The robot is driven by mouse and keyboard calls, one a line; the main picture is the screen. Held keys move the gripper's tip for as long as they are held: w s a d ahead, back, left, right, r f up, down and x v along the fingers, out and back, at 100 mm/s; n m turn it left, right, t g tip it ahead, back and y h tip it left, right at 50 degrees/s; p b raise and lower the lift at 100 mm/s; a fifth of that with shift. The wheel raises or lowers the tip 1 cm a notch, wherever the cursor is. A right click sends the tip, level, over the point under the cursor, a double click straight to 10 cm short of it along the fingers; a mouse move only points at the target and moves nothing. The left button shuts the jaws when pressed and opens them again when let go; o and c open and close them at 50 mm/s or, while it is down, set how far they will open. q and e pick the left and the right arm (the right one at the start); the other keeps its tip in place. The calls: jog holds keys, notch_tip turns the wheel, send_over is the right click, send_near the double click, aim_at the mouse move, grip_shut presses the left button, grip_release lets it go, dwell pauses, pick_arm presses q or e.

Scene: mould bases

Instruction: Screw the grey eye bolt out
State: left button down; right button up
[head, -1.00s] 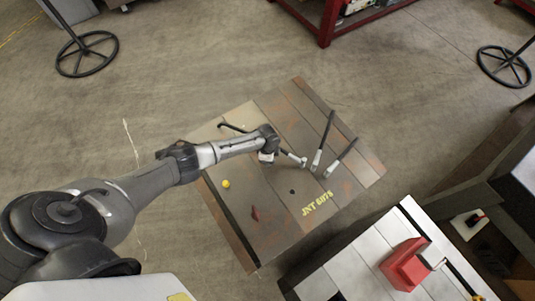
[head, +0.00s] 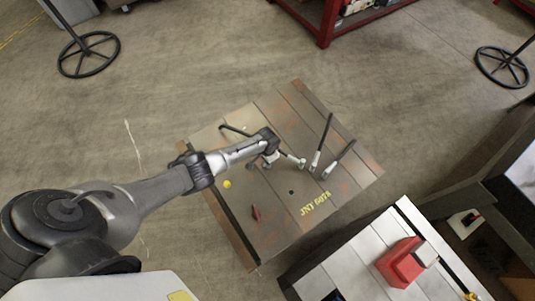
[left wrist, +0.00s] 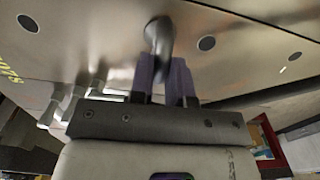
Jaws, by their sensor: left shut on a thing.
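In the head view the arm and gripper cover the bolt. My right gripper is not in view.
An open hole (head: 291,192) shows. A red box (head: 398,265) sits on a bench at lower right.

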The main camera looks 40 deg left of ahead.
pick_arm(q)
jog(key=n, duration=0.2)
jog(key=shift+r+n, duration=0.1)
jog(key=shift+n, duration=0.3)
jog(key=shift+p, duration=0.3)
jog(key=shift+r+p, duration=1.85)
jog(key=shift+r, duration=0.05)
jog(key=shift+r+p, duration=1)
jog(key=shift+r, duration=0.05)
